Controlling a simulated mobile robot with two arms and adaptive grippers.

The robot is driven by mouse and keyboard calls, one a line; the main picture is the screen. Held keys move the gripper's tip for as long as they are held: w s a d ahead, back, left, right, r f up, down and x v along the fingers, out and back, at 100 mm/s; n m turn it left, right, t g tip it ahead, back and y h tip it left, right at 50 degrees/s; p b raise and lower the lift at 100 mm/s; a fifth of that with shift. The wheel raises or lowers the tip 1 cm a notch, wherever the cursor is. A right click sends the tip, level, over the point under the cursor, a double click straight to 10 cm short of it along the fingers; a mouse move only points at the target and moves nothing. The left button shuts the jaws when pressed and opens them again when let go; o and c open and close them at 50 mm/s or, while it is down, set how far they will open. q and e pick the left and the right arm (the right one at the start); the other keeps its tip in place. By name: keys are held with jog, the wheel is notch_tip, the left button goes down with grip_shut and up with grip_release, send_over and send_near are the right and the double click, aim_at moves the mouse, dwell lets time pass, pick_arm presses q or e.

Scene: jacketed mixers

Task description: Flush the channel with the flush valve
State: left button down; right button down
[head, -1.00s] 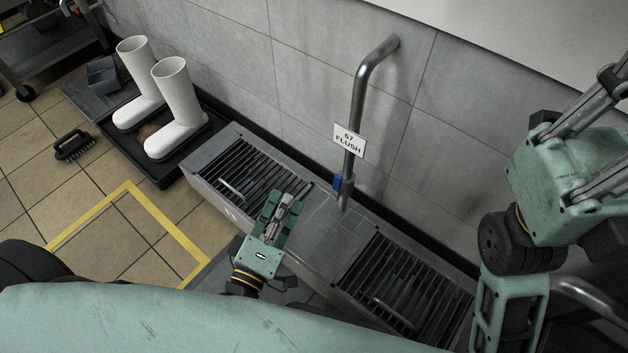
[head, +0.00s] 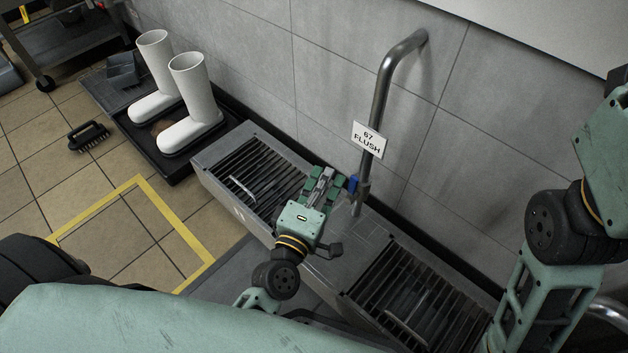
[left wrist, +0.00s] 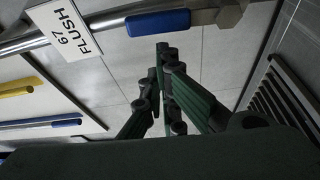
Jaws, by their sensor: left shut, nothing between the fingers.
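The flush valve has a small blue handle (head: 352,184) low on a bent steel pipe (head: 381,85) on the wall, under a white tag (head: 370,139) reading "67 FLUSH". The blue handle also shows at the top of the left wrist view (left wrist: 158,22). The pipe ends above the steel channel (head: 365,235). My left gripper (head: 328,174) is shut and empty, just left of the handle. In the left wrist view its closed fingertips (left wrist: 165,85) show below the handle, with a visible gap. My right gripper is out of view.
Slotted grates (head: 260,180) lie along the channel. White boots (head: 192,105) stand in a black tray (head: 172,171) at the left, with a black brush (head: 88,136) on the floor. The grey wall (head: 335,65) is close behind the pipe. A yellow-taped floor area (head: 170,212) is clear.

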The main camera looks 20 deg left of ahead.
pick_arm(q)
jog(key=shift+s+d, duration=0.15)
jog(key=shift+d, duration=0.2)
jog(key=shift+d, duration=0.1)
